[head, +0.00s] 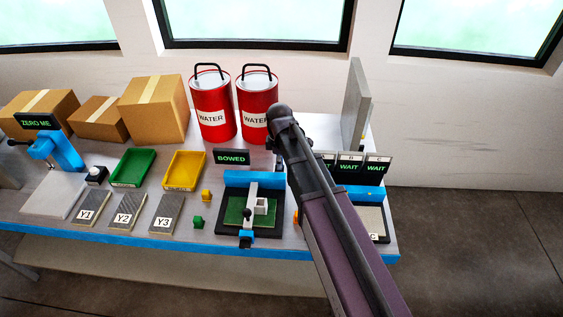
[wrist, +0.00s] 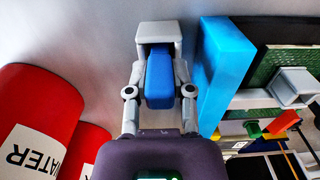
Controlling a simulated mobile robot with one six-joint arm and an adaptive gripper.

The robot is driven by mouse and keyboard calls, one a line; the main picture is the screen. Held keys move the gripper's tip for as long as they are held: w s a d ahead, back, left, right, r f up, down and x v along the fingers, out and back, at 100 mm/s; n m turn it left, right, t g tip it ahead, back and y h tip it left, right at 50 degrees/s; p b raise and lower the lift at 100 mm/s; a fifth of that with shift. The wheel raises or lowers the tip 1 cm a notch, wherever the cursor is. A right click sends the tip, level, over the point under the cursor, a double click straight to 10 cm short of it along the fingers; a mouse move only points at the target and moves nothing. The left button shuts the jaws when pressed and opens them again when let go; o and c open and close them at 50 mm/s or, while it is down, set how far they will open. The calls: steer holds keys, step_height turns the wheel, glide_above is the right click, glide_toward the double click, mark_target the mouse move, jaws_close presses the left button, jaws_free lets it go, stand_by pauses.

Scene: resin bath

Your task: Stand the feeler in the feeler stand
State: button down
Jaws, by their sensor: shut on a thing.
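The feeler appears as a blue block (wrist: 160,82) in the wrist view, held upright in the picture between my fingers. My gripper (wrist: 160,70) is shut on it, one grey finger on each side. A pale grey box-shaped holder (wrist: 158,31), which looks like the feeler stand, sits at the far end of the feeler. The feeler's end overlaps the holder's dark opening; I cannot tell how deep it is or whether it touches. In the head view my arm hides the feeler, the stand and my fingers.
A blue rail (wrist: 223,70) stands close right of the holder; it also shows in the head view (head: 253,180) at the BOWED fixture. Red water buckets (head: 212,108) stand behind. Green (head: 133,167) and yellow trays (head: 184,170) lie left. A grey upright panel (head: 355,105) stands right.

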steer(key=shift+f, duration=0.2)
steer(key=c, duration=0.5)
jaws_free()
steer(key=shift+r, duration=0.2)
step_height(320, 180, up, 12)
steer(key=p, duration=1.2)
stand_by(0.3)
